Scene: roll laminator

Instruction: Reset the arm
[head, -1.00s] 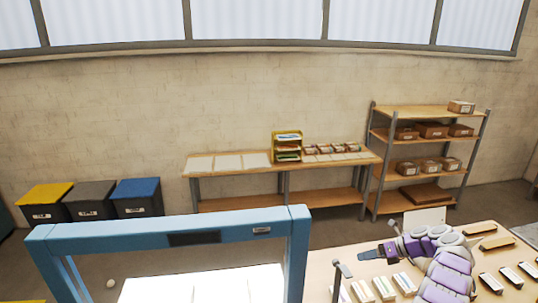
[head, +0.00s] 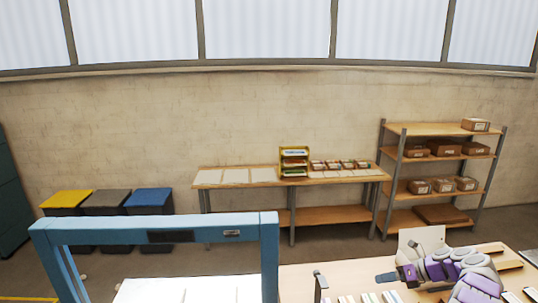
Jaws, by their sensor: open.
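My purple and grey arm reaches in from the lower right in the head view. My gripper (head: 388,277), dark at its tip, points left above the light wooden table (head: 300,282). It is small in the picture, but it looks open with nothing between its fingers. A blue frame (head: 155,225) stands in the left foreground, apart from my gripper, with a bright white surface inside it.
A white upright card (head: 418,240) stands behind my arm. Long wooden-topped blocks lie at the table's right. Further back are a bench (head: 330,213) with papers, a shelf rack (head: 440,130) with boxes, and yellow, grey and blue-lidded bins (head: 150,198). Open floor lies between.

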